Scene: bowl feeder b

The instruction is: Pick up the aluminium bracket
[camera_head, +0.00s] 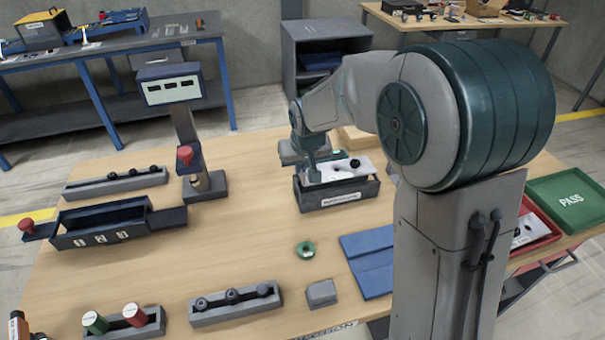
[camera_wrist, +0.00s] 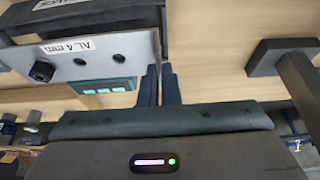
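The aluminium bracket (camera_wrist: 100,58) is a pale metal plate with dark holes, a dark knob-like part at one end and a label reading "AL 4 mm". In the head view the bracket (camera_head: 345,171) is at the top of a dark grey labelled bin. My gripper (camera_head: 313,168) points down at the bracket's left end. In the wrist view the fingers of my gripper (camera_wrist: 160,72) are close together, with the bracket's end edge between their tips. They appear shut on it. The contact is small and partly hidden.
The dark bin (camera_head: 337,197) stands under my gripper. A post with a display (camera_head: 172,90) stands to the left. A green ring (camera_head: 305,250), a grey block (camera_head: 321,293) and a blue mat (camera_head: 368,262) lie in front. A green PASS tray (camera_head: 570,203) is at right.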

